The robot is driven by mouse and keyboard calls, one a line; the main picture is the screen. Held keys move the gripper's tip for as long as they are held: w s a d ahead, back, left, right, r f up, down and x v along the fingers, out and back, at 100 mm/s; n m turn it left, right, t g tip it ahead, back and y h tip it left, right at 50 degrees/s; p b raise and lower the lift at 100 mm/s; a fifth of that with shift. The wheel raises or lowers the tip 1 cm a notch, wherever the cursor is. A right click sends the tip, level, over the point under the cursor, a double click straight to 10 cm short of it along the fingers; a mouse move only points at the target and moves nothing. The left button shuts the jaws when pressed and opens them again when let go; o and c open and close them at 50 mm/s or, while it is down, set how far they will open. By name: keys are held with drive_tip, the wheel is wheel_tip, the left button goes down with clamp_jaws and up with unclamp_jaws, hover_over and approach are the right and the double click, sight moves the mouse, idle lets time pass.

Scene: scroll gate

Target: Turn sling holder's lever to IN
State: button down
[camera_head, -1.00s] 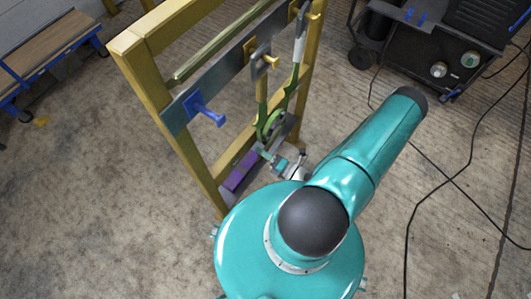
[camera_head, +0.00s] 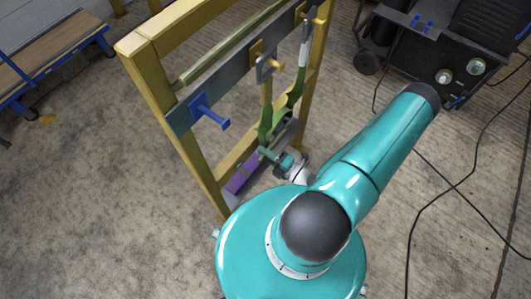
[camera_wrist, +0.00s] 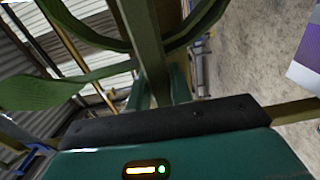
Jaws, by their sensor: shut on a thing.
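A yellow frame (camera_head: 190,150) carries a grey crossbar (camera_head: 228,75) with a bracket (camera_head: 265,65) in its middle. A slim olive bar (camera_head: 266,98) hangs below the bracket. A green sling (camera_head: 297,88) with a white tag hangs at the right and curves down to the bar's lower part. My gripper (camera_head: 276,157) is low at the frame, mostly hidden by my arm. In the wrist view its teal fingers (camera_wrist: 162,88) are closed around the olive bar (camera_wrist: 143,40), with green sling loops (camera_wrist: 85,35) beside it. I cannot read any IN marking or tell the lever's setting.
A blue peg (camera_head: 209,112) sticks out of the crossbar's left part. A purple block (camera_head: 240,180) is low in the frame. A black machine (camera_head: 455,55) and cables (camera_head: 440,172) are at the right. A wooden cart (camera_head: 45,50) stands at the left. Open floor lies left of the frame.

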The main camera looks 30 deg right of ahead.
drive_tip(key=shift+d+r, duration=0.1)
drive_tip(key=c, duration=1.2)
unclamp_jaws()
drive_tip(key=shift+c, duration=0.2)
drive_tip(key=v, duration=1.3)
drive_tip(key=shift+s, duration=0.4)
drive_tip(key=shift+s, duration=0.1)
